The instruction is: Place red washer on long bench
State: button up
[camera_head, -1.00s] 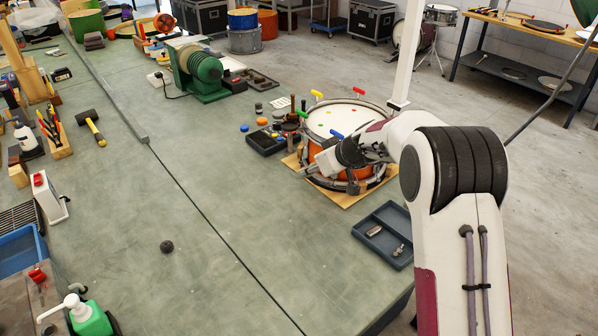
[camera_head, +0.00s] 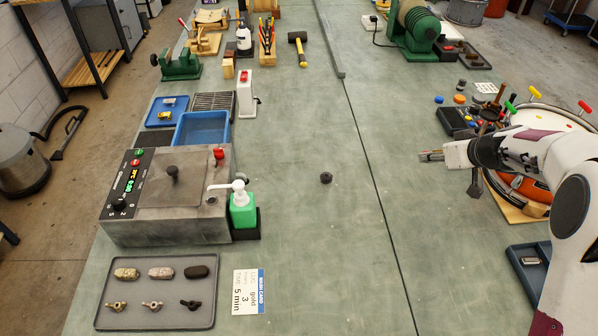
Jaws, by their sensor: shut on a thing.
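The long bench (camera_head: 300,240) has a wide green top with a dark seam running along it. My gripper (camera_head: 430,156) is to the left of the orange drum (camera_head: 532,188), over the green top. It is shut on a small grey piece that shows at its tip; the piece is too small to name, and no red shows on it. I cannot pick out a red washer for certain.
A dark round knob-like piece (camera_head: 326,178) stands mid-bench. The grey heated unit (camera_head: 165,220), green pump bottle (camera_head: 242,207) and grey tray (camera_head: 150,318) fill the left side. A blue-grey tray (camera_head: 520,275) is at the right, partly behind my arm. Bare bench lies between.

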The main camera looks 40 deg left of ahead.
jog(key=s+a+n+g, duration=0.2)
jog(key=s+a+n, duration=0.1)
jog(key=s+a, duration=1)
jog(key=s+a+r+n+g+y, duration=0.1)
jog(key=s+a+n+g, duration=0.2)
jog(key=s+a, duration=1.1)
jog(key=a, duration=0.7)
jog(key=shift+r+n, duration=0.15)
jog(key=shift+n, duration=0.15)
jog(key=shift+a, duration=0.1)
jog(key=shift+f, duration=3.1)
jog(key=shift+f, duration=0.1)
jog(key=shift+f, duration=1.8)
jog(key=shift+f, duration=0.1)
